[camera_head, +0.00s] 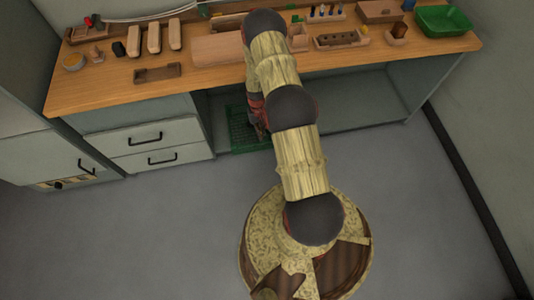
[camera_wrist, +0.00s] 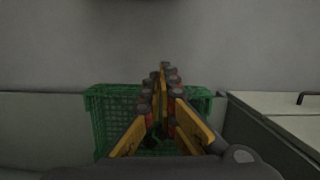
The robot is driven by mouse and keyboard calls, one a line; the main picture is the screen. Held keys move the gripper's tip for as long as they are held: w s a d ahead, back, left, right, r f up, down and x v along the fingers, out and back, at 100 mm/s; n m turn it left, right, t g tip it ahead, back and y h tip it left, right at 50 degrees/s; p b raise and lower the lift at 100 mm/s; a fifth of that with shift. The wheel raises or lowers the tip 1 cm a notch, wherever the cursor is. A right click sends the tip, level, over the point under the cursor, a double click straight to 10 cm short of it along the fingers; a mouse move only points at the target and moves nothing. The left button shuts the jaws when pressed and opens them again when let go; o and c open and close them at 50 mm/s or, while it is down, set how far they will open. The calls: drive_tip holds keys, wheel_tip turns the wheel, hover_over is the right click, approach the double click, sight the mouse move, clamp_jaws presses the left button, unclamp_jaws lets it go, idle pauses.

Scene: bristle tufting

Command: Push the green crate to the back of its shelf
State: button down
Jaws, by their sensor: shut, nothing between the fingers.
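The green crate (camera_head: 238,130) is in the open bay under the workbench, just right of the drawers, partly hidden by my arm. Its mesh walls also show in the wrist view (camera_wrist: 108,120), on both sides of my fingers. My gripper (camera_wrist: 163,72) is shut and empty, its fingers reaching over or into the crate's outline; I cannot tell whether they touch it. In the head view my gripper (camera_head: 260,122) is mostly hidden behind my arm, beside the crate's right part.
The wooden worktop (camera_head: 110,90) overhangs the bay and holds wooden blocks, tool holders and a green tray (camera_head: 443,20). White drawers (camera_head: 150,145) border the bay on the left. The bay's right part (camera_head: 350,105) is clear.

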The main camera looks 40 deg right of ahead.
drive_tip(key=d+f+t+h+b, duration=0.1)
drive_tip(key=d+f+b, duration=0.1)
drive_tip(key=f, duration=1.4)
drive_tip(key=d+f+t+b, duration=0.1)
drive_tip(key=d+f+b, duration=0.2)
drive_tip(key=f, duration=1.3)
drive_tip(key=w+d, duration=0.1)
drive_tip(key=w+d+b, duration=0.1)
drive_tip(key=shift+w+r+m, duration=0.1)
drive_tip(key=shift+w+m, duration=0.2)
drive_tip(key=shift+w, duration=0.05)
drive_tip(key=shift+w+a, duration=0.1)
